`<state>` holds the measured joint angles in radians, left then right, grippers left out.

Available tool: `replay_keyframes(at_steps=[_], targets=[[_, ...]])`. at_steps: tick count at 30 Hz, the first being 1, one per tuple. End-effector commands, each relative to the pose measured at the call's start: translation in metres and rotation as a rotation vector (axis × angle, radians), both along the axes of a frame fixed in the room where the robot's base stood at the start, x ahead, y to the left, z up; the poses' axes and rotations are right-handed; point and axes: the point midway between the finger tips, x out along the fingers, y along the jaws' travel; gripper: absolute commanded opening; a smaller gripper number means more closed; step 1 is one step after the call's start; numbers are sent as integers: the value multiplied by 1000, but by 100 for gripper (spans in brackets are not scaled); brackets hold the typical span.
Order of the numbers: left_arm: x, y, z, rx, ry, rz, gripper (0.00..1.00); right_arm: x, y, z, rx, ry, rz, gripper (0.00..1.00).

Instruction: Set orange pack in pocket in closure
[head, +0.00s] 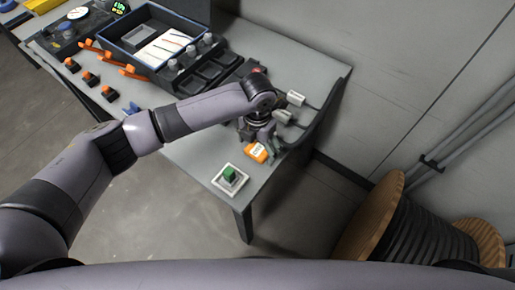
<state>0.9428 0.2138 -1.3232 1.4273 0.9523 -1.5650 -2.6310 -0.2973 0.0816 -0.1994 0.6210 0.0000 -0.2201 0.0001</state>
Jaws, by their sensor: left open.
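The orange pack (256,152) has a white label and is at the right part of the grey table, just below my left gripper in the picture. My left gripper (264,142) points down over the table beside the pack. Its jaws are open, and parts of its fingers are hidden by the wrist and the pack. Whether the fingers touch the pack is not clear. I cannot make out for certain which thing is the closure; its pocket is not clearly seen. My right gripper is not in view.
A green block (230,174) sits on a white square pad (219,184) near the table's front corner. A dark blue open case (122,52) stands at the back, with black trays (208,70) beside it. Small orange-and-black pieces (90,78) line the left. A cable drum (368,222) stands right.

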Motion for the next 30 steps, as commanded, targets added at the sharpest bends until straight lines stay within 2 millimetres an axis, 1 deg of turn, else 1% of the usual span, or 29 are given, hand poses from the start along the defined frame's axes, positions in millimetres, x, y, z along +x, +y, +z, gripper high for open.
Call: replay_keyframes(at_steps=[1, 3, 10, 30], targets=[[-1, 0, -5, 1, 1, 0, 82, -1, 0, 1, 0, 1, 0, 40], [-1, 0, -8, 0, 0, -2, 82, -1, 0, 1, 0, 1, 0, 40], [0, 0, -9, 1, -1, -2, 81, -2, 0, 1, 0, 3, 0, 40], [0, 0, -9, 1, -1, -1, 36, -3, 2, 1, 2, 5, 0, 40]])
